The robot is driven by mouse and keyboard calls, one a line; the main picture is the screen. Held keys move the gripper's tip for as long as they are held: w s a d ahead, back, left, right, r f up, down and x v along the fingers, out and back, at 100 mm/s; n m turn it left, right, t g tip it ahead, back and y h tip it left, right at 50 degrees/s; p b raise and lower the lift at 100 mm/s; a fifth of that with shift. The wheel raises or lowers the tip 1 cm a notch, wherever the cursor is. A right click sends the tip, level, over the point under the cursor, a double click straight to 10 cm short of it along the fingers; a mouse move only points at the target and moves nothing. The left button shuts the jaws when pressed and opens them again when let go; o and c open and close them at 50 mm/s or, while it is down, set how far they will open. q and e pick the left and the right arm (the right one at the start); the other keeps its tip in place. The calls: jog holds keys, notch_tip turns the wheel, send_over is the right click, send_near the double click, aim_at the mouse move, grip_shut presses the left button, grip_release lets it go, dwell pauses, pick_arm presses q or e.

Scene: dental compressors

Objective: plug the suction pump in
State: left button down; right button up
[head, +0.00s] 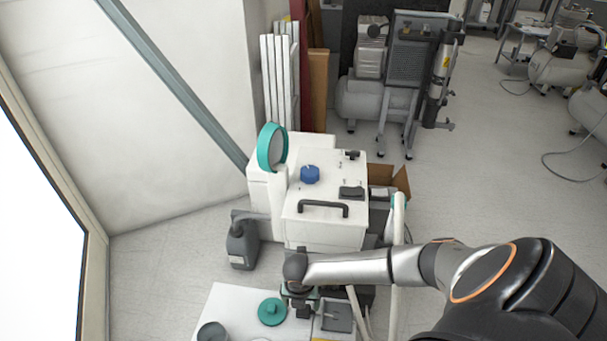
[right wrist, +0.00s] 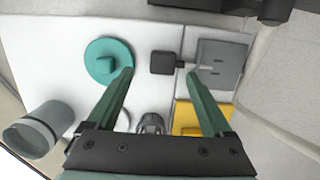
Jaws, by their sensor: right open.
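A white machine (head: 325,215), probably the suction pump, has a blue knob and a teal-rimmed round part and stands beyond a low white unit. On the unit's top is a grey square panel (right wrist: 220,62) with slot-like marks, perhaps the socket; it also shows in the head view (head: 337,316). A small dark block with a narrow stub (right wrist: 164,62), perhaps the plug, lies left of the panel, its stub towards it and apart from it. My right gripper (right wrist: 160,76) is open, its green fingers either side of the block, not closed on it. In the head view the gripper (head: 301,300) is partly hidden by its wrist.
On the white top (head: 232,300) are a teal round lid (right wrist: 108,62) and a grey cup (right wrist: 35,130). A yellow part (right wrist: 188,118) adjoins the panel. A grey jug (head: 242,243) stands on the floor. A pale upright hose (head: 397,225) passes near my right arm.

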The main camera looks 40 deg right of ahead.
aim_at(304, 312)
jog(key=f+b, duration=0.1)
jog(key=f, duration=0.1)
jog(key=d+f+b, duration=0.1)
jog(key=f, duration=0.1)
jog(key=shift+w+f+b, duration=0.1)
jog(key=shift+f+b, duration=0.15)
jog(key=shift+b, duration=0.1)
pick_arm(q)
jog(key=f, duration=0.3)
jog(key=shift+w+d+f, duration=0.1)
jog(key=shift+d+f, duration=0.15)
jog(key=shift+f, duration=0.05)
pick_arm(e)
jog(key=shift+r, duration=0.1)
grip_shut()
